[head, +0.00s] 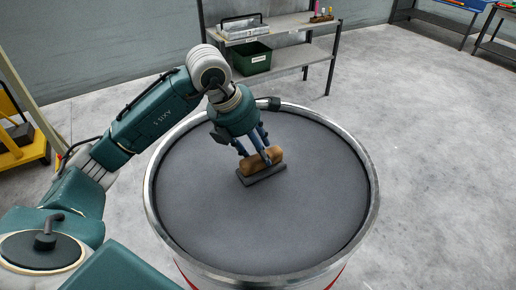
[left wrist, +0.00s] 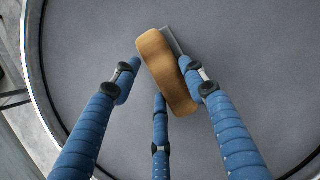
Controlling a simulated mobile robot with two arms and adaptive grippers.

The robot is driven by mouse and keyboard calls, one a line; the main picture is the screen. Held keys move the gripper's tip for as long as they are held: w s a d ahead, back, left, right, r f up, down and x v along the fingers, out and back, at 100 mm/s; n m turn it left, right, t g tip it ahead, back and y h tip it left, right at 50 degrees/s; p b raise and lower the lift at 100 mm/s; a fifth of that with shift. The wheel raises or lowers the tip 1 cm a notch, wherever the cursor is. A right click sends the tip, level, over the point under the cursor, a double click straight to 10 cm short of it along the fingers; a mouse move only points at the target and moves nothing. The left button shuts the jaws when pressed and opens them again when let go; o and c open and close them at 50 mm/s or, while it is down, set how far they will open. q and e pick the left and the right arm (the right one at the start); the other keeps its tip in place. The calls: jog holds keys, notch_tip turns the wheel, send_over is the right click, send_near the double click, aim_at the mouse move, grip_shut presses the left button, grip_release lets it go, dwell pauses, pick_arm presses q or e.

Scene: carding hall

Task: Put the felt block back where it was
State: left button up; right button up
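The felt block has a tan-brown grip (head: 261,159) on a dark grey flat base (head: 262,175). It appears to rest on the grey round top (head: 290,225) inside a metal rim, a little behind the middle. My left gripper (head: 256,152) reaches down over it from behind. In the left wrist view the block (left wrist: 166,70) lies slanted between the three blue fingers (left wrist: 161,84). The left finger stands clear of it; the right finger is close against its side, and I cannot tell if it touches. My right gripper is not in view.
A metal rim (head: 374,185) surrounds the round top, which is otherwise clear. Behind stands a shelf (head: 285,22) with a green crate (head: 251,58) and a grey case (head: 243,31). A yellow cart (head: 30,153) stands at the left. The concrete floor (head: 440,140) at right is free.

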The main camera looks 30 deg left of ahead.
pick_arm(q)
jog(key=shift+o, duration=1.2)
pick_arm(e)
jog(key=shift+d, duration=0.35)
pick_arm(q)
jog(key=b+v, duration=0.2)
jog(key=v, duration=1)
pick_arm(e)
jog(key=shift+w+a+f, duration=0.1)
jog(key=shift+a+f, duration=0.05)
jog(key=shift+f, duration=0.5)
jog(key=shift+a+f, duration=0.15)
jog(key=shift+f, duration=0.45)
